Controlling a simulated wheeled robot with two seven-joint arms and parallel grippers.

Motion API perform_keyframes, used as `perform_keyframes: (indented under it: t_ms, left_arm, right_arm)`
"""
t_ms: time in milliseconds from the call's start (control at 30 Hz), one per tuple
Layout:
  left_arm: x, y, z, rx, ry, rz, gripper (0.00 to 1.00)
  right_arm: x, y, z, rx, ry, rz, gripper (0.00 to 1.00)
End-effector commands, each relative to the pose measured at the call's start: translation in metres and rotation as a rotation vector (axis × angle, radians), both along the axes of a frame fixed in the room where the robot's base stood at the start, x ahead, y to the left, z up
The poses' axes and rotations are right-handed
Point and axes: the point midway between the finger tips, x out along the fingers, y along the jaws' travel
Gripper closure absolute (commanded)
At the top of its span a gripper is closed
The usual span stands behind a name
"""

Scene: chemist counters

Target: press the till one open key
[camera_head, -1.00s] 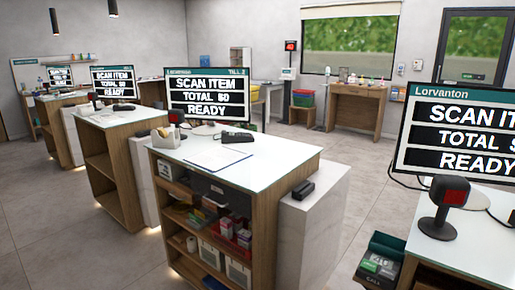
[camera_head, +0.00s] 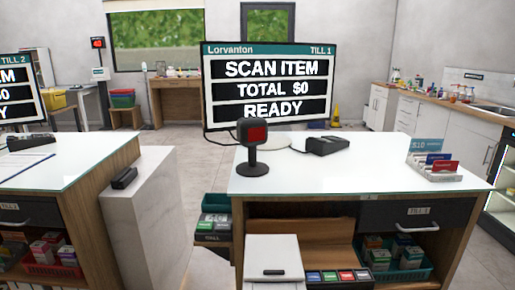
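The till one screen (camera_head: 268,88) stands at the back of the white counter (camera_head: 330,177) and reads "Scan item, total $0, ready", with "Till 1" at its top right. A black scanner with a red window (camera_head: 254,145) stands in front of it. A row of small coloured keys (camera_head: 338,276) shows low at the front of the counter, at the bottom edge of the view. Their lettering is too small to read. A drawer labelled "Till 1" (camera_head: 385,216) sits under the counter top at the right and looks closed. Neither of my grippers is in view.
A card reader (camera_head: 327,145) and a card holder (camera_head: 438,167) stand on the counter. A white box-like unit (camera_head: 273,262) is left of the keys. A green tray (camera_head: 214,216) hangs at the counter's left side.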

Motion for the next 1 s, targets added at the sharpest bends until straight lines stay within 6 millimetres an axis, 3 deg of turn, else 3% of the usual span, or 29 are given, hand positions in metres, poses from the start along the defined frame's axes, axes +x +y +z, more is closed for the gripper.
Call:
perform_keyframes:
  t_ms: [233, 267, 367, 1000]
  left_arm:
    - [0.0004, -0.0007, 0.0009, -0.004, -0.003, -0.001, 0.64]
    - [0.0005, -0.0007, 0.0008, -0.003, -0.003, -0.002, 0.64]
    - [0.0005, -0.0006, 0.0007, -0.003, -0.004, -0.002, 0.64]
    - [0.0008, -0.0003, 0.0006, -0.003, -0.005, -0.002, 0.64]
  right_arm:
    - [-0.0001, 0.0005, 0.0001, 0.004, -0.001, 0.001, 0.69]
    - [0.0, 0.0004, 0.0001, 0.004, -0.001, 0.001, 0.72]
    - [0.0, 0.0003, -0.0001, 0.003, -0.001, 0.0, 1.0]
    - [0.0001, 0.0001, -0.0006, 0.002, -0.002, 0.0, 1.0]
